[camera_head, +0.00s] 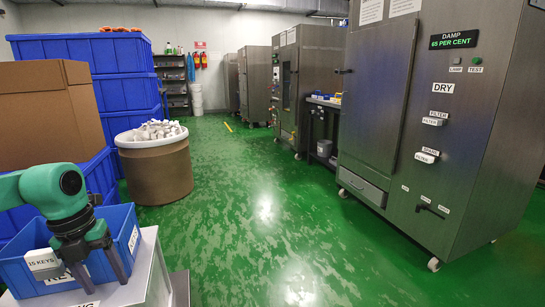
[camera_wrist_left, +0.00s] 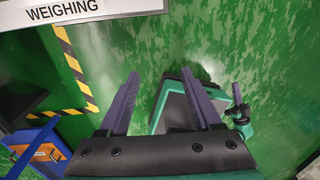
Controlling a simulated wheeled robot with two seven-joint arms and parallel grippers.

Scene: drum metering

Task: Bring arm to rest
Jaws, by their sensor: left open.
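My left gripper (camera_head: 107,284) is at the lower left of the head view, on its teal arm (camera_head: 50,188). Its dark fingers are apart and point down, in front of or over a blue bin (camera_head: 125,222); I cannot tell whether they touch it. In the left wrist view the two fingers of the left gripper (camera_wrist_left: 158,88) are spread with nothing between them. A white block marked 15 KEYS (camera_head: 43,261) is beside the gripper.
A drum of pale pieces (camera_head: 157,178) stands beyond the bin, beside stacked blue crates (camera_head: 125,89) and a cardboard box (camera_head: 40,115). Grey cabinets (camera_head: 376,87) line the right. The green floor (camera_head: 262,220) between is clear. A WEIGHING sign (camera_wrist_left: 62,10) shows in the wrist view.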

